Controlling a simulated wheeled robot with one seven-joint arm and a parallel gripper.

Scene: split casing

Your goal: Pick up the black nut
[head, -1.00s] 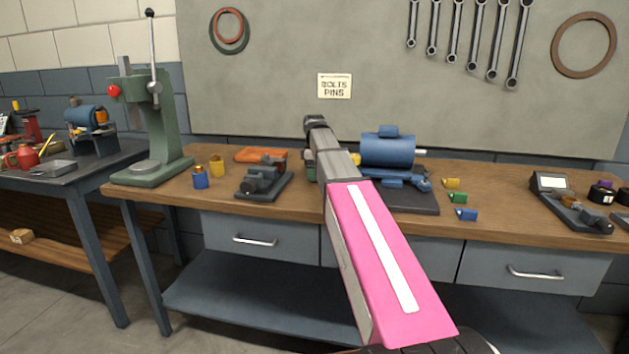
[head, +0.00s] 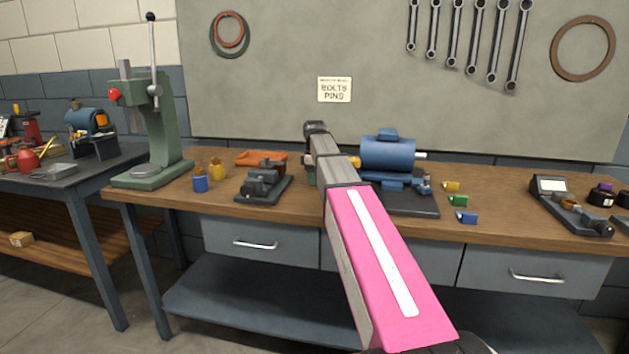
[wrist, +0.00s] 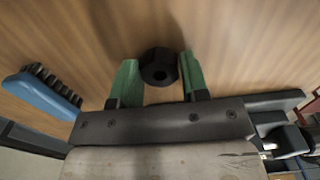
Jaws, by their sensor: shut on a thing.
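My gripper is shut on the nut. I cannot tell whether the nut still touches the wood. In the head view my arm hides the nut and most of my gripper, which points down at the bench between the grey vise and the blue motor.
A blue brush (wrist: 45,97) lies left of my gripper in the wrist view. The blue motor (head: 388,153) on its dark plate stands close on the right. A grey vise (head: 263,184) and an orange item (head: 258,157) are on the left. Small coloured clips (head: 458,200) lie farther right.

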